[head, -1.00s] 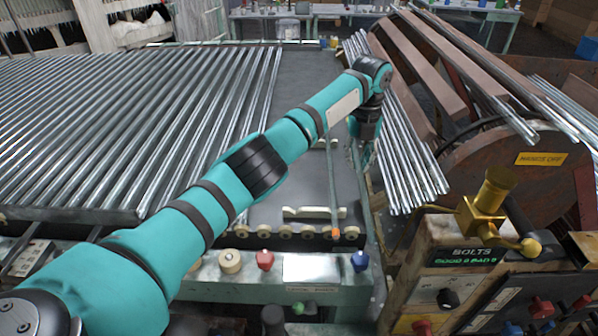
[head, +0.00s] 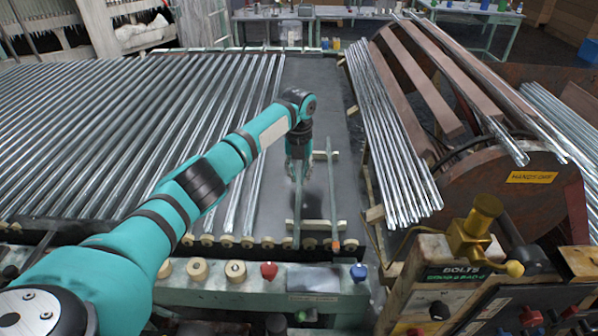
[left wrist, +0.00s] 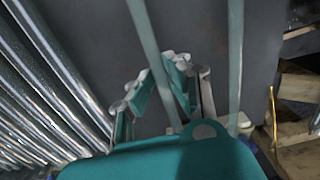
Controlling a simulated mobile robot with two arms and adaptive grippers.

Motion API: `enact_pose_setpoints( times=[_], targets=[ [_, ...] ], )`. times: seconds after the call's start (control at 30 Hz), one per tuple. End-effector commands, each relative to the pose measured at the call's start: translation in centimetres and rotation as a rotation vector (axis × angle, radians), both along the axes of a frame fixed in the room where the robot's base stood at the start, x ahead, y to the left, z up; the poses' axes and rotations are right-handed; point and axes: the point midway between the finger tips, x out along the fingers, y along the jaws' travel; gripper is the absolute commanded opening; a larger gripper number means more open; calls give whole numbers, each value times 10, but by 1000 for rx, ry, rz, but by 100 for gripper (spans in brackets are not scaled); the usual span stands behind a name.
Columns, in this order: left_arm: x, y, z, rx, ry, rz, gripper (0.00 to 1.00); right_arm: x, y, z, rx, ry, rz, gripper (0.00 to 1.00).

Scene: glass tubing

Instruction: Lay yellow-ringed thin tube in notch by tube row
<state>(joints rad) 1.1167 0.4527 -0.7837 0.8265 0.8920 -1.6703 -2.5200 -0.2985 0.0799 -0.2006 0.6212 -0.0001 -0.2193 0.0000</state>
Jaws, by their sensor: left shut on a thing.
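My left gripper (head: 298,174) points down over the dark bed and is shut on a thin grey-green tube (head: 297,215). The tube also runs between the fingers in the left wrist view (left wrist: 149,38). No yellow ring shows clearly on it. Its near end lies over the left part of the pale near notched bar (head: 317,226); I cannot tell whether it rests in a notch. A second thin tube (head: 333,185) with an orange end lies across the bars to the right, and it shows in the left wrist view (left wrist: 236,60). My right gripper is out of view.
The row of thick shiny tubes (head: 130,130) fills the bed to the left. A sloping bundle of tubes (head: 395,150) and a brown reel (head: 505,195) stand to the right. Round rollers and coloured knobs line the near edge. The bed beyond my gripper is bare.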

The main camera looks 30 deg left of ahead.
Motion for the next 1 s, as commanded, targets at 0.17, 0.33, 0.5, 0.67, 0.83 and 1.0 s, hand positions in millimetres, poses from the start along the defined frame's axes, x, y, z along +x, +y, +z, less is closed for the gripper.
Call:
enact_pose_setpoints(
  times=[0.17,0.33,0.5,0.67,0.83,1.0],
  targets=[
    [1,1,-7,1,-3,1,0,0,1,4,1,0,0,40],
    [1,0,-8,1,-3,1,0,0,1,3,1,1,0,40],
    [0,0,-13,1,-2,2,0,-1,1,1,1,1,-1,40],
    [1,0,-16,1,-2,2,18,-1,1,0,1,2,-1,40],
    [1,0,-16,1,-3,2,38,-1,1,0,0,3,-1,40],
    [1,0,-15,1,-3,2,38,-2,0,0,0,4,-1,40]
  ],
)
